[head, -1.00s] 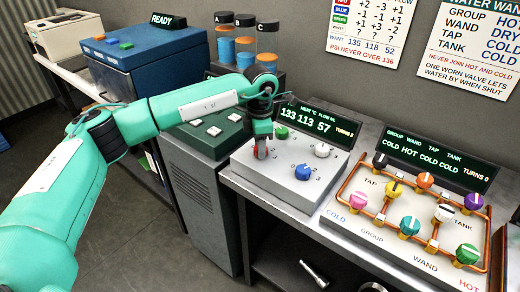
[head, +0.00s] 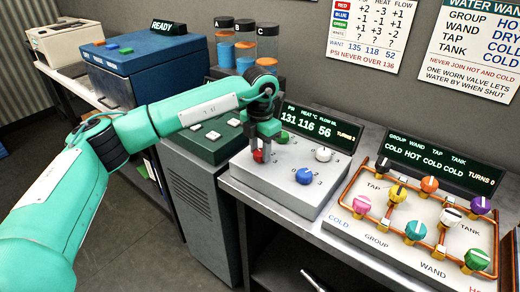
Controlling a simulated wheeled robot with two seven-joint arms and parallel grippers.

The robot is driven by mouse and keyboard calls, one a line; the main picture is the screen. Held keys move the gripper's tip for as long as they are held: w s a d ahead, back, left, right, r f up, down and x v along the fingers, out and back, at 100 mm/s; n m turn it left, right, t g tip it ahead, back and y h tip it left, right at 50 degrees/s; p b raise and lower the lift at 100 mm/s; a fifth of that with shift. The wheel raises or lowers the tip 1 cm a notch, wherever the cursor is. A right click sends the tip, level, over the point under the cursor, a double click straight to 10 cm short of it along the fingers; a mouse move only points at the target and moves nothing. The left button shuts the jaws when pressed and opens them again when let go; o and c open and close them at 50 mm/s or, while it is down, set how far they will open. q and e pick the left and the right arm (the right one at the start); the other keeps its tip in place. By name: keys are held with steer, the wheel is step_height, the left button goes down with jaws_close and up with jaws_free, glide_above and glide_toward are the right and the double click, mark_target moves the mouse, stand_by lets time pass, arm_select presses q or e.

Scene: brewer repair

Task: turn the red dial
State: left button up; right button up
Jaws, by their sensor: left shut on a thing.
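The red dial (head: 258,156) is at the left of a grey panel box (head: 268,184). My left gripper (head: 260,146) points down from above and is shut on the red dial, partly hiding it. A blue dial (head: 304,176), a white dial (head: 323,154) and a green dial (head: 282,137) are on the same box. The display (head: 318,128) behind the dials reads 131, 116 and 56 under PSI, heat and flow. My right gripper is not in view.
A valve panel (head: 357,229) with copper pipes and several coloured knobs stands to the right, under its own display (head: 440,163). A wall chart (head: 372,32) shows WANT 135, 118, 52. A blue box (head: 150,65) and several canisters (head: 245,45) stand behind my left arm.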

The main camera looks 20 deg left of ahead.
mark_target(260, 152)
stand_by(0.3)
arm_select(q)
steer(key=o, duration=1)
step_height(260, 152, up, 14)
steer(key=shift+f+b, duration=0.1)
steer(key=shift+b, duration=0.65)
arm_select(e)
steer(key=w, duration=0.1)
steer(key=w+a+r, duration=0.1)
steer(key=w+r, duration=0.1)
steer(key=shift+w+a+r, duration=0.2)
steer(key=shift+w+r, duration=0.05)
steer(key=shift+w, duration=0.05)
